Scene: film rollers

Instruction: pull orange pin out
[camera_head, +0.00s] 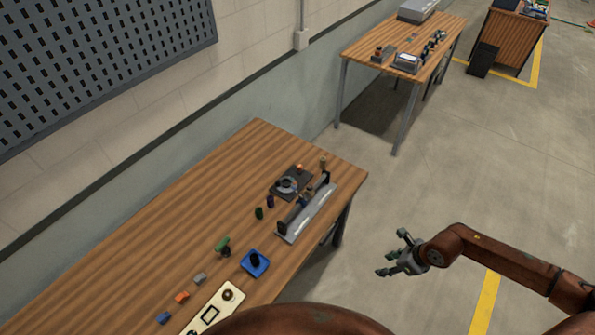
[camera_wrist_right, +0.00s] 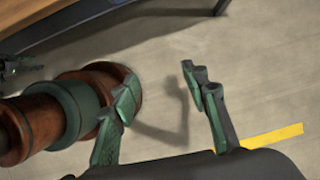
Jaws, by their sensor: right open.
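A small orange piece (camera_head: 300,168), which looks like the orange pin, stands at the far corner of a dark plate (camera_head: 278,193) with a grey round part on it. The plate lies near the far right end of the wooden table. How deep the pin sits is too small to tell. My right gripper (camera_head: 391,253) is open and empty over the floor, off the table's right side and well apart from the pin. In the right wrist view its two fingers (camera_wrist_right: 158,75) are spread with only floor between them.
A grey metal fixture (camera_head: 308,212) stands beside the plate, on the side towards my right gripper. Floor around the gripper is clear.

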